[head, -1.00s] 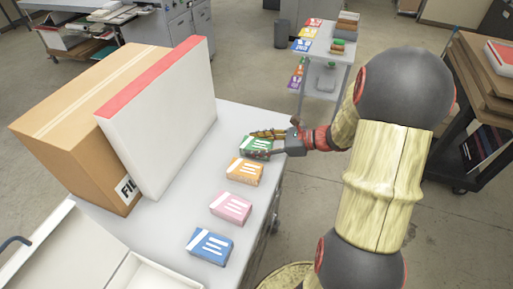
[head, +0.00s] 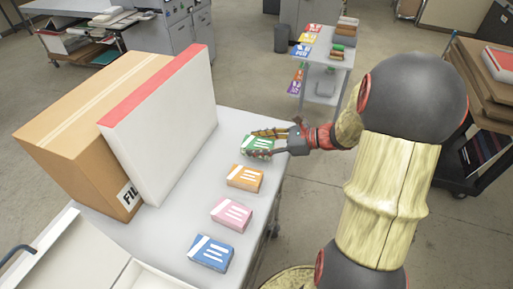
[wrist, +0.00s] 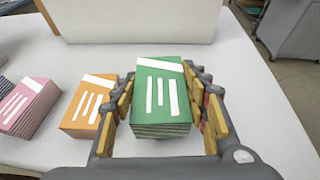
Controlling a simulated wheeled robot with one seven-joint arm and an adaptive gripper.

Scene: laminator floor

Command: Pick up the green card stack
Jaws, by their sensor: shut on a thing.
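The green card stack (head: 258,144) is at the far end of the row of card stacks on the white table (head: 183,228). In the wrist view the green stack (wrist: 160,92) sits between the two fingers, its white-striped top facing the camera. My gripper (head: 268,143) is shut on it, one finger on each side; in the wrist view my gripper (wrist: 163,120) shows both fingers. Whether the stack is clear of the tabletop I cannot tell.
An orange stack (head: 245,177), a pink stack (head: 231,212) and a blue stack (head: 211,252) stand nearer along the table. A white box with a red edge (head: 165,125) and a cardboard box (head: 88,135) stand to the left. A cart (head: 325,75) stands beyond.

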